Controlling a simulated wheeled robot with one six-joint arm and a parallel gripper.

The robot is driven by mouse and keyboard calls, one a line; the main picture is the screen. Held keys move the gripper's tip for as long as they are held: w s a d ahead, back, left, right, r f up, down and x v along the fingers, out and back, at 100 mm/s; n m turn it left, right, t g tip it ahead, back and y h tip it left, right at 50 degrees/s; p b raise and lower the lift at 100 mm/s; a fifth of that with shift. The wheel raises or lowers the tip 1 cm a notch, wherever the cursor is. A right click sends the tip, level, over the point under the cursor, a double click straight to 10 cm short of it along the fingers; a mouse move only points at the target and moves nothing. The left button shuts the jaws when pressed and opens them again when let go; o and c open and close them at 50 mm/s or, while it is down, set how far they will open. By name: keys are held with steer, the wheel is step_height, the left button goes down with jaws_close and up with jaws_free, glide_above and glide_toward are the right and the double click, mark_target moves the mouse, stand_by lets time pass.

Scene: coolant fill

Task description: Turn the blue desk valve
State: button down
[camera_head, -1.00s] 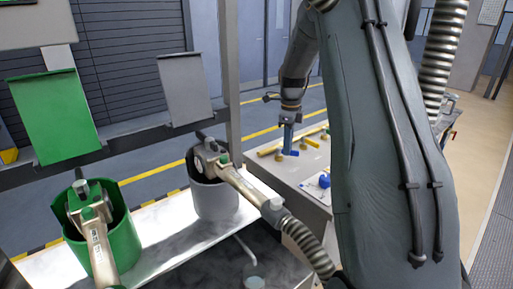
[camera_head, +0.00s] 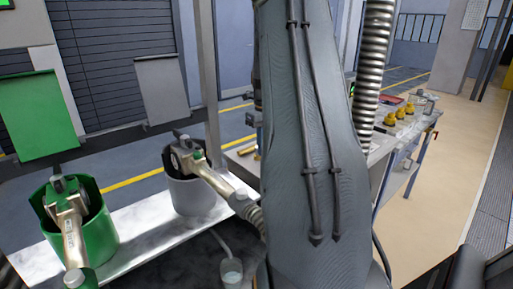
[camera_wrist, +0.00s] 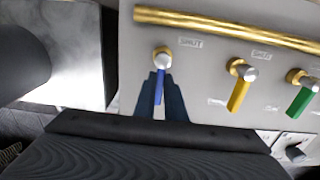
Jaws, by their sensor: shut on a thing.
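The blue desk valve (camera_wrist: 160,84) shows in the wrist view as a blue lever below a brass and silver hub, under a label reading SHUT. The lever points down in the picture, toward my gripper. My gripper (camera_wrist: 160,96) has its two dark blue fingers on either side of the lever and is shut on it. In the head view my arm hides both the gripper and the blue valve.
A yellow valve (camera_wrist: 239,92) and a green valve (camera_wrist: 302,98) sit to the right on the same panel, below a brass pipe (camera_wrist: 225,27). In the head view, a green holder (camera_head: 95,235) and a grey holder (camera_head: 190,195) with nozzles stand left of my arm.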

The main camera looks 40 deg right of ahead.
steer(key=shift+d+r, duration=0.1)
steer(key=shift+r, duration=0.05)
steer(key=c, duration=1.8)
jaws_free()
steer(key=shift+s, duration=0.1)
steer(key=shift+r+b, duration=1)
steer(key=shift+r, duration=2.85)
